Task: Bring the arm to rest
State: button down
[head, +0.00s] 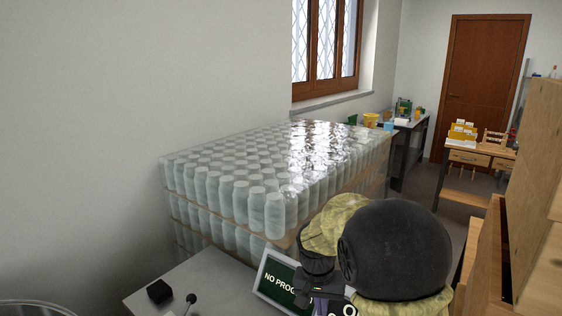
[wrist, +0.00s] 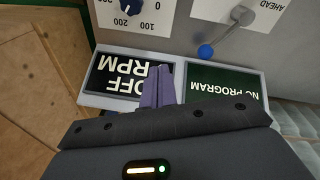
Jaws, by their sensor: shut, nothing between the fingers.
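My gripper (wrist: 158,88) is shut and empty, its two purple fingers together in the wrist view. The fingers lie across the view between a dark display reading OFF RPM (wrist: 115,75) and a green display reading NO PROGRAM (wrist: 235,85). Whether they touch the panel, I cannot tell. In the head view my arm is bent at the lower right, its round black joint in front; it hides most of my gripper. The NO PROGRAM display (head: 280,279) shows beside it, partly covered.
Wrapped bottles (head: 265,200) stand behind. A wooden cabinet (head: 535,200) is close on the right. Floor (head: 455,222) shows towards the door.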

jog(key=s+d+n+t+p, duration=0.1)
jog(key=s+d, duration=0.1)
jog(key=s, duration=0.5)
jog(key=s+d+n+t+y+p, duration=0.1)
jog(key=s+d+n, duration=0.1)
jog(key=s, duration=0.6)
jog(key=shift+s+d+r+y, duration=0.3)
jog(key=shift+d+r, duration=0.1)
jog(key=shift+d, duration=0.45)
